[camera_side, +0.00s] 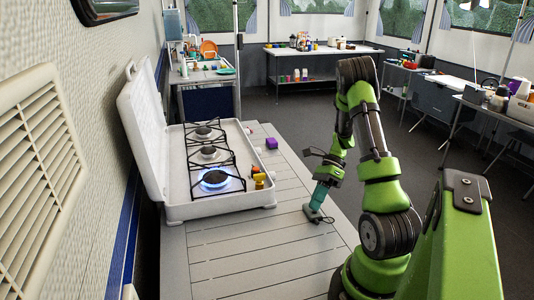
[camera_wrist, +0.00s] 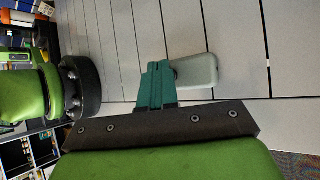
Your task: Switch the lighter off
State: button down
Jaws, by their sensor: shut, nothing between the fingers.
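The white camp stove (camera_side: 174,210) stands with its lid raised on the slatted table. Its front burner (camera_side: 214,180) burns with a blue flame; the two burners behind it show no flame.
The slatted table (camera_side: 240,252) is clear between the stove and my gripper. A purple block (camera_side: 271,143) lies right of the stove's far end. The open lid (camera_side: 142,125) stands along the wall on the left. Other tables with goods stand far back.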

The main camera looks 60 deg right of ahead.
jog(key=shift+r, duration=0.5)
notch_tip(320, 180, up, 6)
dwell(0.6)
